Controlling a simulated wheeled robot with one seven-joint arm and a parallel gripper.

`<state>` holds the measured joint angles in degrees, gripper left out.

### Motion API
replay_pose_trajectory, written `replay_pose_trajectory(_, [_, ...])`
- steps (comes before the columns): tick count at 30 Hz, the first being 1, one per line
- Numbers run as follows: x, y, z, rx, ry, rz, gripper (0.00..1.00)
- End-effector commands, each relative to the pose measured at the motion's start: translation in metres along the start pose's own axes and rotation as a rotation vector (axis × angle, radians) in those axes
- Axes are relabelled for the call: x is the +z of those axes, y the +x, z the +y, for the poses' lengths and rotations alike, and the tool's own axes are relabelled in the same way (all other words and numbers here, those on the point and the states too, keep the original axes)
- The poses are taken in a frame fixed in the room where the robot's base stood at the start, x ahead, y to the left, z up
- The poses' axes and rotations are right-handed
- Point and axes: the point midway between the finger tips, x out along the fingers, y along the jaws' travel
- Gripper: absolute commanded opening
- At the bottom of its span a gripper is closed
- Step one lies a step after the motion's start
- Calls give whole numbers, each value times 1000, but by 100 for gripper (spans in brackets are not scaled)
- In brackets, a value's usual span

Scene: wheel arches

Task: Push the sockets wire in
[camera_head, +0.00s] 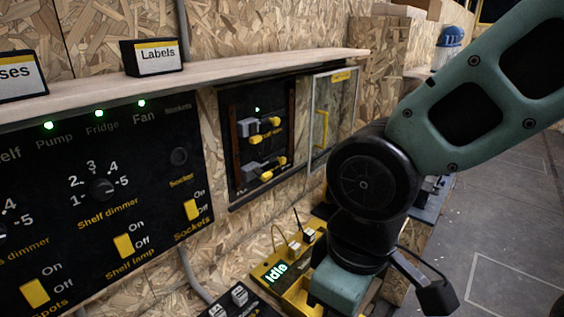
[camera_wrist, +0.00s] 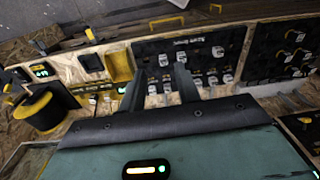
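The sockets wire cannot be singled out in either view. In the wrist view, a black panel (camera_wrist: 205,45) with faint yellow lettering carries rows of pale connectors (camera_wrist: 212,80). My gripper (camera_wrist: 159,69) points at this panel; its two dark fingers stand apart with nothing visible held between them. Contact with a connector cannot be told. In the head view, the black switch panel (camera_head: 105,265) has a yellow Sockets switch (camera_head: 191,209) at its right. Green lights show by Pump, Fridge and Fan, none by Sockets. My wrist hides the fingers there.
A wooden shelf (camera_head: 215,68) with a Labels box (camera_head: 157,57) runs above the panels. A recessed black box (camera_head: 257,138) holds grey and yellow parts, beside a clear-fronted cover (camera_head: 334,110). A yellow tester reading Idle (camera_head: 275,272) sits low by my wrist. Open floor lies right.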

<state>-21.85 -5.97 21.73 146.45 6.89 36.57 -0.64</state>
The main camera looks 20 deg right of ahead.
Motion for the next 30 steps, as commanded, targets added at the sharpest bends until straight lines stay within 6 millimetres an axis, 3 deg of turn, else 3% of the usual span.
replay_pose_trajectory(5, [-48,36,42,43,17,122,44])
replay_pose_trajectory(12, [-142,90,140,85,10,449,44])
replay_pose_trajectory(18, [-194,112,225,74,13,774,44])
replay_pose_trajectory(23, [-209,110,293,64,26,1071,44])
replay_pose_trajectory(27, [-200,96,344,70,34,1306,44])
replay_pose_trajectory(30, [-190,84,367,78,34,1429,44])
